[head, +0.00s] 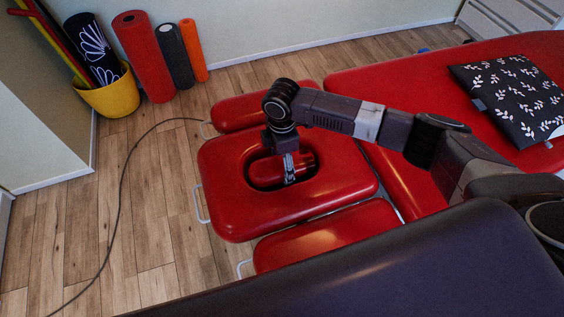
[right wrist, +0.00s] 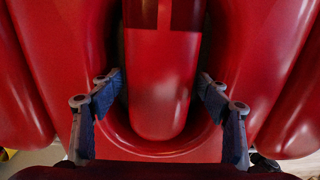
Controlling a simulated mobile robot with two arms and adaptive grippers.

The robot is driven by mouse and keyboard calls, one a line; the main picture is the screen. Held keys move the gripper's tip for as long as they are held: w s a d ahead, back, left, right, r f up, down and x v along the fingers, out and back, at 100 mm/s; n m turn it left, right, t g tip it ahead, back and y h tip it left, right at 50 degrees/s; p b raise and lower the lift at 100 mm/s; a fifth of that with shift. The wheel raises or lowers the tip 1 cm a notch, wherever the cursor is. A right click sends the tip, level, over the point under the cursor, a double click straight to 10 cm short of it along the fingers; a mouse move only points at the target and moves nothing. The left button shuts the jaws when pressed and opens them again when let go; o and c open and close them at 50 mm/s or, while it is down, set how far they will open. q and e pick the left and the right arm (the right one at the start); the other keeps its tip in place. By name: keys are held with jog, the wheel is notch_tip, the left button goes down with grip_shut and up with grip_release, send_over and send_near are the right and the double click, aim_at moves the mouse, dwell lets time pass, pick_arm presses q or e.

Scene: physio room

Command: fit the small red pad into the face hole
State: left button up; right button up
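The small red pad (head: 307,160) is at the oval face hole (head: 258,182) in the red headrest of the treatment table. A dark gap shows along parts of the hole's rim. In the right wrist view the pad (right wrist: 160,95) lies lengthwise between my fingers, inside the hole's rim (right wrist: 160,148). My right gripper (head: 289,168) points down over the hole. Its fingers (right wrist: 160,95) are apart, one on each side of the pad, with narrow dark gaps beside it. I cannot tell how deep the pad sits. My left gripper is not in view.
Red armrests flank the headrest (head: 225,215), one behind (head: 235,112) and one in front (head: 325,236). A black leaf-patterned cushion (head: 515,95) lies on the red table (head: 400,80). A yellow bucket (head: 112,98) and rolled mats (head: 143,55) stand at back left. A cable (head: 122,190) crosses the floor.

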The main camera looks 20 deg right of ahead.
jog(key=shift+o, duration=0.7)
jog(key=shift+r, duration=0.1)
notch_tip(320, 180, up, 12)
dwell(0.3)
